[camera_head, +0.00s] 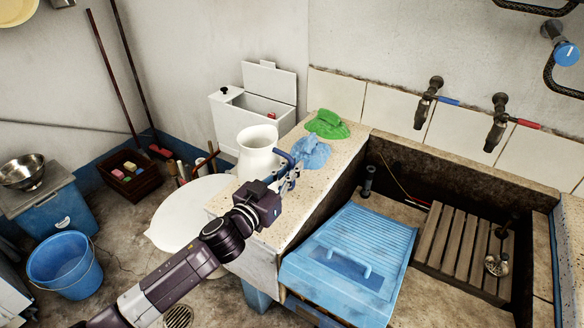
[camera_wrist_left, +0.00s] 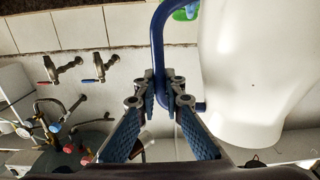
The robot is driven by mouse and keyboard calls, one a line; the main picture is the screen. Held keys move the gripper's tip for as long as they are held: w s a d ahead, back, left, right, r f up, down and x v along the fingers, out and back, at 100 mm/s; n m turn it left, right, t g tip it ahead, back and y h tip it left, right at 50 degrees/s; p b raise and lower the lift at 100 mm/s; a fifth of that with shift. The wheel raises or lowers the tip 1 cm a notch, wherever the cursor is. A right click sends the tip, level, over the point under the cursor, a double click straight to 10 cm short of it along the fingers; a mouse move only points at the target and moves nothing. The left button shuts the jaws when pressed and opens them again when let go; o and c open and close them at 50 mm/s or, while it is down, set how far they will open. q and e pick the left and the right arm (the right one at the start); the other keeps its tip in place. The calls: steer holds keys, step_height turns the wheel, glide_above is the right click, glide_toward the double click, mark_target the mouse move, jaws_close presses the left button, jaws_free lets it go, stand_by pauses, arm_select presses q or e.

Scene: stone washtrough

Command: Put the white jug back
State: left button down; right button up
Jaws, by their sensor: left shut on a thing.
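The white jug (camera_head: 258,158) is upright at the left end of the stone counter (camera_head: 328,155) in the head view, between the counter and a white round surface (camera_head: 185,212). I cannot tell whether its base touches anything. My left gripper (camera_head: 290,175) is shut on the jug's blue handle (camera_wrist_left: 157,45), on the jug's right side in the head view. In the left wrist view the fingers (camera_wrist_left: 160,97) close around the handle, and the white body (camera_wrist_left: 260,70) fills the right side. The jug's lower part is partly hidden by my gripper. My right gripper is out of view.
A blue cloth (camera_head: 310,152) and a green cloth (camera_head: 327,124) lie on the counter just right of the jug. A blue washboard (camera_head: 350,255) and a wooden rack (camera_head: 465,250) are in the trough. An open white box (camera_head: 240,118) stands behind. A blue bucket (camera_head: 65,265) is at left.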

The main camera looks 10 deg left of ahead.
arm_select(q)
steer(key=c, duration=2)
jaws_free()
steer(key=shift+f, duration=0.1)
steer(key=shift+c, duration=0.2)
steer(key=shift+r, duration=0.2)
steer(key=shift+s+f, duration=0.15)
steer(key=shift+s, duration=0.1)
steer(key=b+v, duration=0.1)
steer(key=v, duration=1)
steer(key=shift+s+a+b, duration=0.15)
steer(key=shift+s+b, duration=0.1)
steer(key=shift+b, duration=0.05)
